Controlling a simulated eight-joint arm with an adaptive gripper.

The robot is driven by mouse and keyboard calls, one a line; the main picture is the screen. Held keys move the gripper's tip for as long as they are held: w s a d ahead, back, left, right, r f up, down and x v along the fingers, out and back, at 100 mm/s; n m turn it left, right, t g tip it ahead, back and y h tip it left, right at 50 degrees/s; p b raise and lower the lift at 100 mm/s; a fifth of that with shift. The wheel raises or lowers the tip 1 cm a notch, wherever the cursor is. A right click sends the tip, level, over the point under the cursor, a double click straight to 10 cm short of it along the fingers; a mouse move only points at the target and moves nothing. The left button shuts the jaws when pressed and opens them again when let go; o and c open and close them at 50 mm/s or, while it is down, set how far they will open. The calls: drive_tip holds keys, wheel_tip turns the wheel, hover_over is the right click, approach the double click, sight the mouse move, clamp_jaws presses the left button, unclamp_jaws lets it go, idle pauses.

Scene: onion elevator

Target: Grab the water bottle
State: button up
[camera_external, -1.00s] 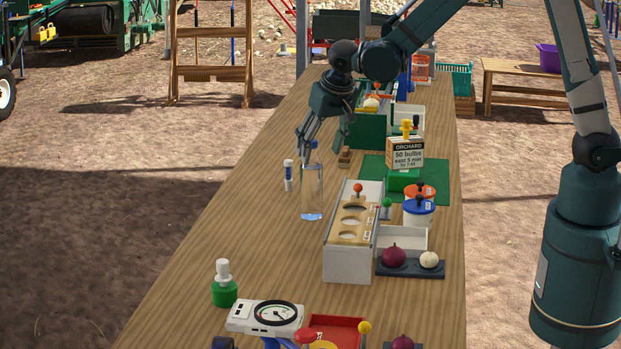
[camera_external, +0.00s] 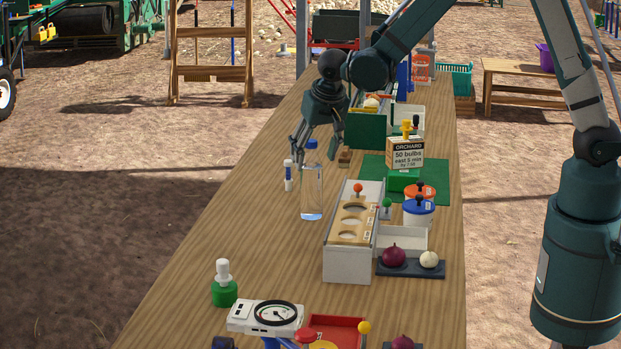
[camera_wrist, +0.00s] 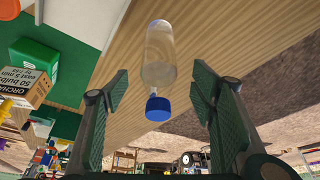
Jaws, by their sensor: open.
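A clear water bottle (camera_external: 311,190) with a blue cap (camera_external: 311,144) stands upright on the wooden table near its left edge. My gripper (camera_external: 318,158) is open, with its fingers pointing down just behind and around the height of the cap. In the wrist view the bottle (camera_wrist: 160,55) lies ahead and between the two open fingers (camera_wrist: 160,95), its blue cap (camera_wrist: 158,108) nearest me. The fingers do not appear to touch the bottle.

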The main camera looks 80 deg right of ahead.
sight(311, 143)
drive_tip(key=shift+x, duration=0.75)
drive_tip(key=shift+x, duration=2.6)
drive_tip(key=shift+s, duration=0.1)
drive_tip(key=shift+c, duration=0.3)
drive_tip(key=c, duration=1.2)
drive_tip(key=shift+r, duration=0.1)
drive_tip(key=shift+r, duration=4.9)
